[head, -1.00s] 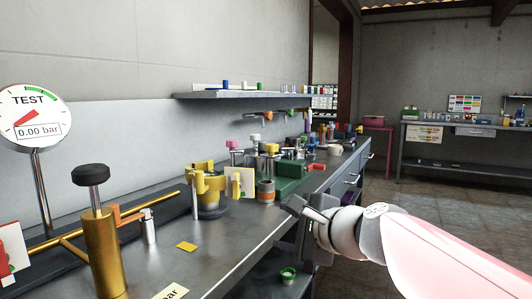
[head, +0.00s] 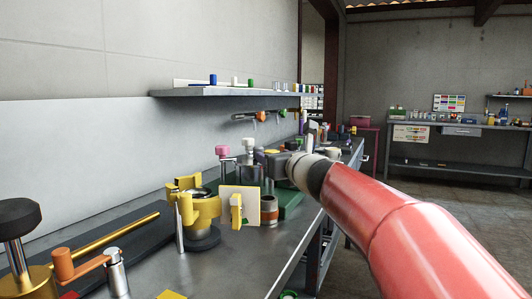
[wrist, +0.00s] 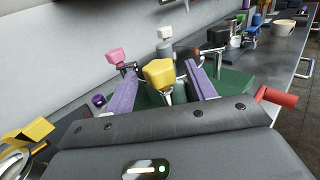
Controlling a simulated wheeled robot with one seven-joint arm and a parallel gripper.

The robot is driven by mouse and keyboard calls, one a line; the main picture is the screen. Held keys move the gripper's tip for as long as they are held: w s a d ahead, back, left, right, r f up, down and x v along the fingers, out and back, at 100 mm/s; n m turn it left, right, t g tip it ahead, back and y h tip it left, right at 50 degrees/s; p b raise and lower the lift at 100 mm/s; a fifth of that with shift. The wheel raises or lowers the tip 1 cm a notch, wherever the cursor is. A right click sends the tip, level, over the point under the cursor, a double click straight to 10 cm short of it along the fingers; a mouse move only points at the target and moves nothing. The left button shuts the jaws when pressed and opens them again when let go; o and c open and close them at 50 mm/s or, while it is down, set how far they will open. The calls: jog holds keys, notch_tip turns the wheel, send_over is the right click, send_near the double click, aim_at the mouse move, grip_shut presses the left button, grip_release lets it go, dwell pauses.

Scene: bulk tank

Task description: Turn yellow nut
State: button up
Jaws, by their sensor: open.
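The yellow nut (wrist: 159,73) is a faceted yellow head on a metal stem, standing over a green block (wrist: 236,86). In the wrist view it sits between the two purple fingers of my open gripper (wrist: 160,80). The fingers are on either side of it, with a visible gap at the right; I cannot tell whether the left one touches. In the head view my gripper (head: 278,162) is above the green block and hides most of the nut.
A pink head (wrist: 117,56) and a white head (wrist: 165,33) stand close by on similar stems. A red handle (wrist: 277,97) sticks out at the right. Yellow clamp fittings (head: 202,207) and a white plate (head: 240,204) stand nearer on the bench. A shelf (head: 225,91) runs above.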

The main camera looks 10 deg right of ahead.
jog(key=shift+p+x, duration=0.3)
jog(key=shift+x, duration=2.05)
jog(key=shift+c, duration=0.2)
jog(key=c, duration=0.9)
